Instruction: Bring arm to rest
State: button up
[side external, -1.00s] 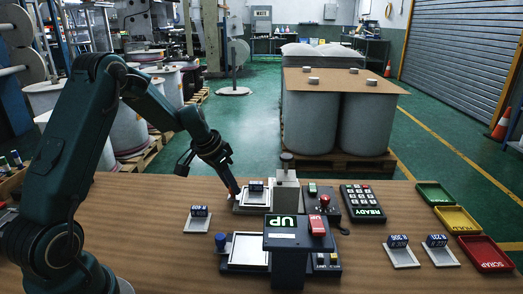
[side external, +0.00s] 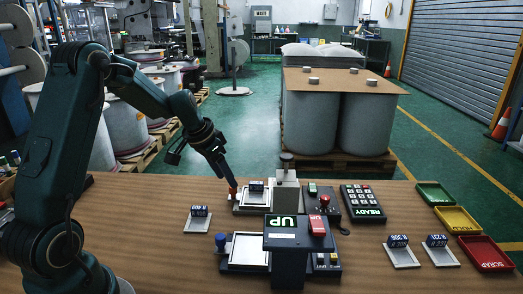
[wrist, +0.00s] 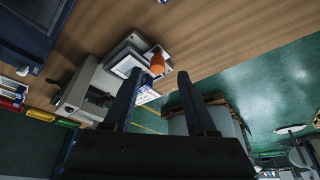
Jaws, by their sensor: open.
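My gripper (side external: 230,178) is at the end of the arm, tilted down beside the left edge of a small station with a white plate (side external: 247,207) and a dark labelled block (side external: 256,186). In the wrist view, the two dark fingers of my gripper (wrist: 158,76) are spread apart with nothing held between them. A small orange piece (side external: 232,184) shows just below the fingertips. It also shows in the wrist view (wrist: 157,64), beyond the fingertips beside the station. Whether the fingers touch it is not clear.
A post with an UP sign (side external: 283,242) stands at the front middle. A READY keypad (side external: 363,202) is right of the station. Labelled blocks stand on small plates, one at left (side external: 198,222). Green, yellow and red SCRAP trays (side external: 485,254) line the right side.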

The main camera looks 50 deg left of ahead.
jog(key=shift+v, duration=0.85)
jog(key=s+d+r+m+t, duration=0.25)
jog(key=s+d+r, duration=0.25)
jog(key=d+r, duration=0.8)
jog(key=s+d+f+n, duration=0.1)
jog(key=s+d+f, duration=0.1)
jog(key=s, duration=0.5)
jog(key=s+d+f+n+g, duration=0.1)
jog(key=s+d+f, duration=0.1)
jog(key=s, duration=0.5)
jog(key=shift+f, duration=0.75)
